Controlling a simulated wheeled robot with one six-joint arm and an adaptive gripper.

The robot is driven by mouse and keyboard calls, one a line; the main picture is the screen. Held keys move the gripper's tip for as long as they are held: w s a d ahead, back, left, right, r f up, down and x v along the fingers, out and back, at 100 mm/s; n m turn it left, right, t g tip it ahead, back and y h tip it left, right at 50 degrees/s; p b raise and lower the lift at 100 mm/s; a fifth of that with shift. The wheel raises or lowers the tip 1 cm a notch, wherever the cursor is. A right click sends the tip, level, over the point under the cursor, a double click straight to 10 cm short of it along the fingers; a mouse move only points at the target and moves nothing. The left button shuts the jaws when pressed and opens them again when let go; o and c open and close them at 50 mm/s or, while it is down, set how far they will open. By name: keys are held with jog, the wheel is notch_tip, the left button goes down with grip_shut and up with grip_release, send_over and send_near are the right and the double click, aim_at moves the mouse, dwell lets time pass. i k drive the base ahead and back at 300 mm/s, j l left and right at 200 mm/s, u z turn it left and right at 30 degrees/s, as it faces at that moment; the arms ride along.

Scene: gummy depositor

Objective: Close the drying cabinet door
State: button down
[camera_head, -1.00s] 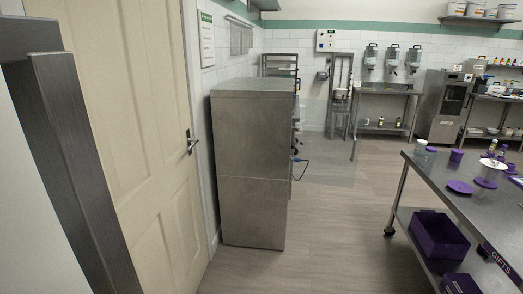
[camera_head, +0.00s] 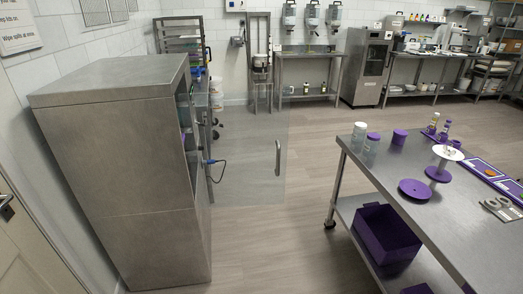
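The tall steel drying cabinet (camera_head: 125,150) stands at the left, seen mostly from its side. Its open front faces right, and a little of its inside shows along that edge. A clear glass door (camera_head: 248,180) stands open, sticking out to the right from beyond the cabinet's front. A vertical metal handle (camera_head: 278,158) is near the door's free edge. A blue cable shows by the front edge of the cabinet. My gripper is not in view.
A steel table (camera_head: 450,215) with purple items stands at the right, with a purple bin (camera_head: 385,235) on its lower shelf. Open floor (camera_head: 270,245) lies between cabinet and table. A room door (camera_head: 25,250) is at the lower left. A rack and benches line the back wall.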

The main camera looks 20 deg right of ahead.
aim_at(279, 146)
jog(key=i+j+z, duration=0.1)
jog(key=i+j, duration=0.2)
jog(key=i, duration=0.2)
jog(key=i+j+z, duration=0.1)
jog(key=i+j, duration=0.2)
jog(key=i, duration=0.15)
